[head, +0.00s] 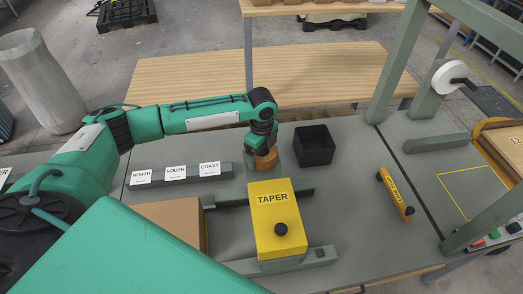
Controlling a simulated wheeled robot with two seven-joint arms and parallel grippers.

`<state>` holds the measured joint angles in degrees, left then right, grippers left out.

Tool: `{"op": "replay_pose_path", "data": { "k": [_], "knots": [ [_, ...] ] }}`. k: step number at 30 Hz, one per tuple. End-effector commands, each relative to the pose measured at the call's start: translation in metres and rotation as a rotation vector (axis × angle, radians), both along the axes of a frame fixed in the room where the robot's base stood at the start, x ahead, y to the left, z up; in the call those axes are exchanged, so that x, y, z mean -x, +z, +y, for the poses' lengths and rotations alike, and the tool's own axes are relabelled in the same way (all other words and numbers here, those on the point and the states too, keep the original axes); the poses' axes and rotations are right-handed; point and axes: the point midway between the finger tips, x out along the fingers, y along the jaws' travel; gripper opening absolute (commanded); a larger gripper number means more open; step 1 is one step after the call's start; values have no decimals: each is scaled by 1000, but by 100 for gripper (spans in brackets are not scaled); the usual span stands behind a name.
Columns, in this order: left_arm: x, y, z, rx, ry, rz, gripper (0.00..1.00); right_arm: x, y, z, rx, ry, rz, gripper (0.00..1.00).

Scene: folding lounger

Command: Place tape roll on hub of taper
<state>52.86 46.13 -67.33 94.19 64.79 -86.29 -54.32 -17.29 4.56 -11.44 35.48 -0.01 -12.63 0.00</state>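My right gripper is not in view.
A black open bin (314,158) stands right of the roll. A yellow-black tool (396,194), green frame (399,55) and white reel (449,76) are right.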

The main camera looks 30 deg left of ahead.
Motion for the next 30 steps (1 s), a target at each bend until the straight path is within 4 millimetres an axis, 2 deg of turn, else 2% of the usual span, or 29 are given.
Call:
{"op": "replay_pose_path", "data": {
  "k": [2,8,13,17,24,30],
  "knots": [
    [0,0,0,0,0,0,100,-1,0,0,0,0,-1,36],
    [0,0,0,0,0,0,100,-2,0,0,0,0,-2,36],
    [0,10,0,1,0,-3,100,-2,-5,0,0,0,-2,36],
    [-1,33,0,1,0,-5,100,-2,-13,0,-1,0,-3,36],
    [-1,85,0,2,0,-4,100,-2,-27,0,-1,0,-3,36],
    [-1,114,0,1,1,-1,100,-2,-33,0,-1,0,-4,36]
  ]
}}
